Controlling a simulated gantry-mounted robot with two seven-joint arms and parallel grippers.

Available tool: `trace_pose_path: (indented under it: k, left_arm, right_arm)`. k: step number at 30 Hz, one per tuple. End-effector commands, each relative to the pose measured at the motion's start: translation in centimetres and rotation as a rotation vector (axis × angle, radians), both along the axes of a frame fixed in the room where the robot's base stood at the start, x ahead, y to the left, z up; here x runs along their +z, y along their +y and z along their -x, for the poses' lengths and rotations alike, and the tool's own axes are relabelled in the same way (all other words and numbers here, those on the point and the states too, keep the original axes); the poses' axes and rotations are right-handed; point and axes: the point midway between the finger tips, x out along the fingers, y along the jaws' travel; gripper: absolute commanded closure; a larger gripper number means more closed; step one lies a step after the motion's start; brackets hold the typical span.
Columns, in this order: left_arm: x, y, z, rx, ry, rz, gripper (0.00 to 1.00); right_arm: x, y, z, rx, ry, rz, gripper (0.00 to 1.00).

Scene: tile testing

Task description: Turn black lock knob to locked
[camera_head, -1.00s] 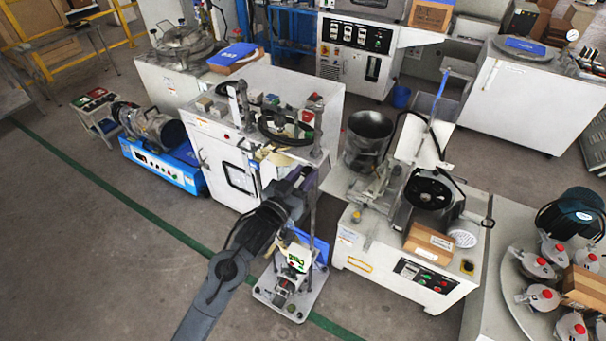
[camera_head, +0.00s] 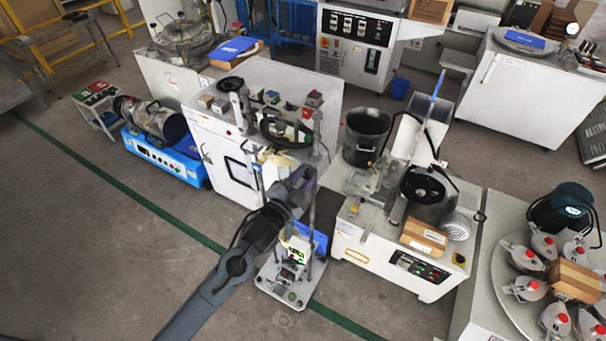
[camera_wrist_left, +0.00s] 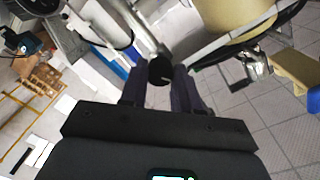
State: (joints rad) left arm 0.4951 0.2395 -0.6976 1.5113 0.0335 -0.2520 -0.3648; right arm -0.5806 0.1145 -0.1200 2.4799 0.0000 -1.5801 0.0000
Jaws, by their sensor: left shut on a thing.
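The black lock knob (camera_wrist_left: 160,71) shows in the left wrist view as a dark round cap with a thin pale line on its face. It sits at the end of a grey metal rod. My left gripper (camera_wrist_left: 160,88) has one dark finger on each side of the knob and is shut on it. In the head view my left gripper (camera_head: 303,182) is at the upper part of a small metal test stand (camera_head: 292,290). The knob is hidden there behind my gripper and arm. My right gripper is not in view.
A white cabinet (camera_head: 222,165) with loose parts on top stands just behind the stand. A white machine (camera_head: 385,262) with a black drum (camera_head: 428,195) is to its right. A blue machine (camera_head: 165,160) stands at the left. The floor at lower left is open.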

Motion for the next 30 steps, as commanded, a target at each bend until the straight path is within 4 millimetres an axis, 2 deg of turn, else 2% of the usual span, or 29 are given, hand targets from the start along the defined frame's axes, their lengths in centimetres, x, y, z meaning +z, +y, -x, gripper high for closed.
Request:
trace_pose_path:
  k: [15,30]
  left_arm:
    - [0.1,0.0,0.0,0.0,-0.208,-0.379,0.99]
    - [0.0,-0.1,0.0,0.0,-0.282,-0.513,0.99]
  right_arm:
    - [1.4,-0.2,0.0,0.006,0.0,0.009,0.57]
    - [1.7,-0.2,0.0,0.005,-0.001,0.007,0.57]
